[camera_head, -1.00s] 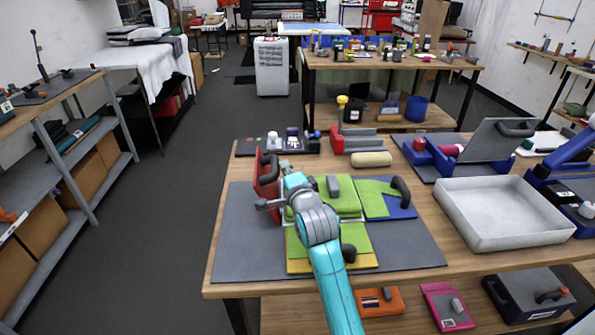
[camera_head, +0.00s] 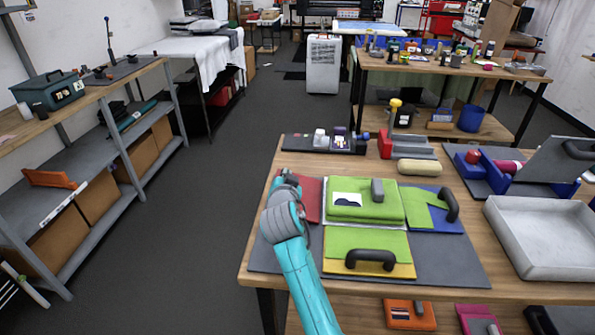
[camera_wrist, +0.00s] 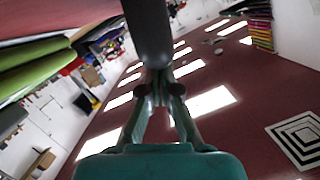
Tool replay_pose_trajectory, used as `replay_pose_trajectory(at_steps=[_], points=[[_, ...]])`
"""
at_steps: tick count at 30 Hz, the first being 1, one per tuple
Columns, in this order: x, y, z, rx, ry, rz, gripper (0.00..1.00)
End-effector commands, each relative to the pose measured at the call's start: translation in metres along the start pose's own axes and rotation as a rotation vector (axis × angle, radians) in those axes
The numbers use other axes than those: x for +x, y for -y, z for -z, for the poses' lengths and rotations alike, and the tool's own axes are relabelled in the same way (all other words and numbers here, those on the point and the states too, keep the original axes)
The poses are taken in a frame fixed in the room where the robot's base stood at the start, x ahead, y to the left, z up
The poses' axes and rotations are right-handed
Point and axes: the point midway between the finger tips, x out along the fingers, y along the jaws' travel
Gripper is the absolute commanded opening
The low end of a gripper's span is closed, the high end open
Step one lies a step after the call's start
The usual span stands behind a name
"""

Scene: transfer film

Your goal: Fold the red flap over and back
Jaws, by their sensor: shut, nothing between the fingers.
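The red flap (camera_head: 312,200) lies to the left of the green pads, partly hidden behind my arm; its exact tilt is hard to tell. My gripper (camera_wrist: 158,88) is shut and empty in the wrist view. In the head view it is at the flap's left side, its fingertips hidden by my wrist. A dark bar (camera_wrist: 148,32), apparently the flap's handle, comes down close to the fingertips in the wrist view; touching cannot be told. The flap's red surface (camera_wrist: 60,18) seems to show at that view's upper left, above a green layer (camera_wrist: 38,66).
A green pad (camera_head: 350,212) with a grey handle, a blue panel (camera_head: 441,224) and a yellow-edged panel (camera_head: 400,270) with a black handle sit beside the flap. A white tray (camera_head: 580,262) stands right. The grey mat (camera_head: 455,265) is bare at front right.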

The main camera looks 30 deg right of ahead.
Motion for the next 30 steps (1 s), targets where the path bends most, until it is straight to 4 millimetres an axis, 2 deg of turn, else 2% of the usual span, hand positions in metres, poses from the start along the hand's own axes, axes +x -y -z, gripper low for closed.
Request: replay_pose_trajectory(at_steps=[6,12,30], points=[[0.005,0.006,-0.02,-0.142,0.001,-0.036,0.0],[0.008,0.007,-0.031,-0.146,0.0,-0.037,0.0],[0.01,0.008,-0.04,-0.143,0.004,-0.037,0.0]])
